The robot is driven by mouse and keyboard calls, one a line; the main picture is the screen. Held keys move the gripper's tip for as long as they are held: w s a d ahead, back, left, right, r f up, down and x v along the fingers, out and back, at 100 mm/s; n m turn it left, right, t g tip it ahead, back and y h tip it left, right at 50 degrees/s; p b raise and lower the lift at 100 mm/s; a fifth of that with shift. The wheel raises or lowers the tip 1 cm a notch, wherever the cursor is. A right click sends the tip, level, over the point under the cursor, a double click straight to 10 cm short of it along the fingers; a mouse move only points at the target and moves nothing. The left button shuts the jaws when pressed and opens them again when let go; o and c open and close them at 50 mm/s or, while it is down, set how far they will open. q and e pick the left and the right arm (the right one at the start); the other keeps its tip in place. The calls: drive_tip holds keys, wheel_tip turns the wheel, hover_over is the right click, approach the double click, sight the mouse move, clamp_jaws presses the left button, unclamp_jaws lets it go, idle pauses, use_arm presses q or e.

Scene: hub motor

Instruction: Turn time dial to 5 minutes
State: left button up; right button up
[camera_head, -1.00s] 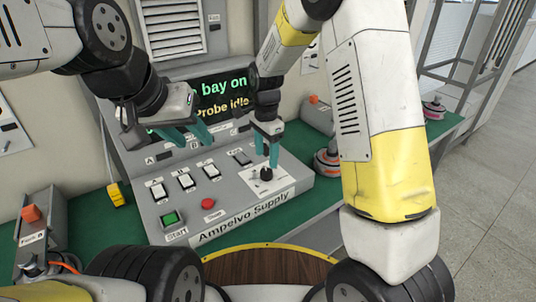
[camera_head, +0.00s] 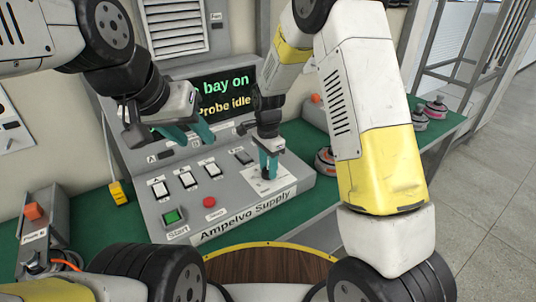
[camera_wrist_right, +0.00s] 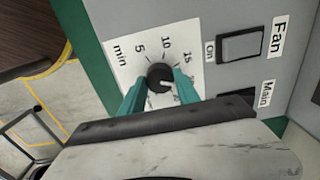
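The time dial (camera_wrist_right: 159,77) is a black round knob on a white label marked min, 5, 10 and 15. It is on the sloped face of the grey Ampelvo Supply console (camera_head: 262,212). A pale mark on the knob seems to face lower right in the right wrist view, away from the 5. My right gripper (camera_head: 268,166) is down at the dial, its teal fingers on either side of the knob and very close to it. I cannot tell whether they press on it. My left gripper (camera_head: 188,134) is open and empty in front of the screen.
The screen (camera_head: 225,100) reads "bay on" and "Probe idle". White rocker switches (camera_head: 187,180), a green Start button (camera_head: 173,216) and a red button (camera_head: 209,202) lie left of the dial. A box with an orange button (camera_head: 34,212) stands far left on the green bench.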

drive_tip(key=shift+n, duration=0.4)
clamp_jaws()
drive_tip(key=n, duration=0.6)
drive_tip(key=shift+n, duration=0.3)
drive_tip(key=n, duration=0.3)
drive_tip(key=shift+n, duration=0.3)
drive_tip(key=n, duration=0.4)
drive_tip(key=shift+n, duration=0.3)
drive_tip(key=n, duration=1.1)
drive_tip(key=shift+n, duration=0.3)
